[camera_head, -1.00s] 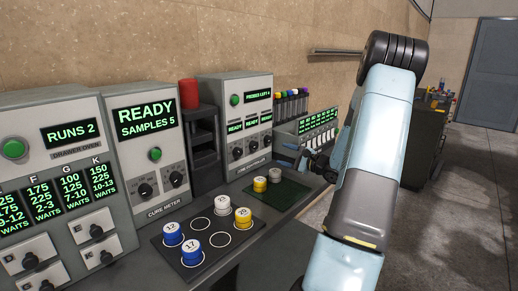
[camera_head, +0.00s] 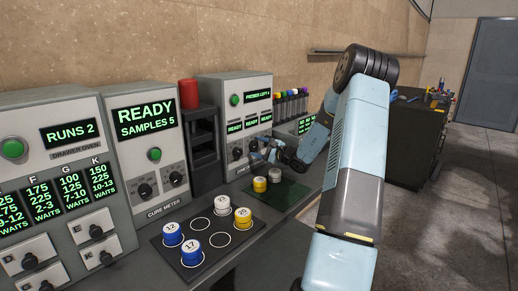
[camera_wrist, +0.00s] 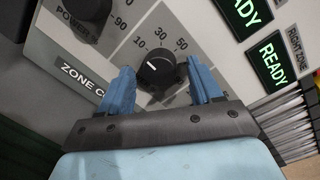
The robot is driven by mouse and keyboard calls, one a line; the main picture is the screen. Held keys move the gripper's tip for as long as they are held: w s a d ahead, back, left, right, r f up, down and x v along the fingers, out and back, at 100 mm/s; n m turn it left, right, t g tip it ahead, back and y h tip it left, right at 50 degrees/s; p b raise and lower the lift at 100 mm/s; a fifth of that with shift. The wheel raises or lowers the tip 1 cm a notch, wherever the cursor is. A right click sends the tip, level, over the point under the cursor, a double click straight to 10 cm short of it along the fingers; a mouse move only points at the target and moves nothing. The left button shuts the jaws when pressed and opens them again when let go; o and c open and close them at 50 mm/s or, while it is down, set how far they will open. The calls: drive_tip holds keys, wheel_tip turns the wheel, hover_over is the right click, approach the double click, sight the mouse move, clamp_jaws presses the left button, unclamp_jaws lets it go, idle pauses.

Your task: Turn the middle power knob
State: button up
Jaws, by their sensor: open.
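The black power knob (camera_wrist: 155,72) with a white pointer line and a numbered scale sits on a grey panel in the wrist view. Another black knob (camera_wrist: 92,8) shows partly at the upper left, beside a "POWER" label. I cannot tell for sure that the framed knob is the middle one. My gripper (camera_wrist: 158,82) is open, with one blue finger to each side of this knob. Contact is not clear. In the head view, my gripper (camera_head: 264,153) is in front of the lower panel of the zone machine (camera_head: 234,85) and hides part of its knob row.
Green "READY" displays (camera_wrist: 268,62) lie right of the knob. In the head view, a rack of coloured tools (camera_head: 290,104) stands right of the machine. A green mat (camera_head: 283,198) with yellow and grey pucks lies below my gripper. A dark sample board (camera_head: 190,262) is nearer.

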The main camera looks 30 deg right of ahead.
drive_tip(key=shift+c, duration=0.4)
drive_tip(key=c, duration=1)
drive_tip(key=shift+o, duration=0.2)
drive_tip(key=shift+f, duration=0.1)
drive_tip(key=m, duration=0.4)
drive_tip(key=shift+a+f+m, duration=0.1)
drive_tip(key=shift+m, duration=0.3)
drive_tip(key=m, duration=0.4)
drive_tip(key=shift+a+f+m+t, duration=0.1)
drive_tip(key=shift+m+t, duration=0.3)
drive_tip(key=m, duration=0.4)
drive_tip(key=shift+m, duration=0.4)
drive_tip(key=shift+s+m+t+h, duration=0.1)
drive_tip(key=shift+m+t+h, duration=0.35)
drive_tip(key=shift+m, duration=1.85)
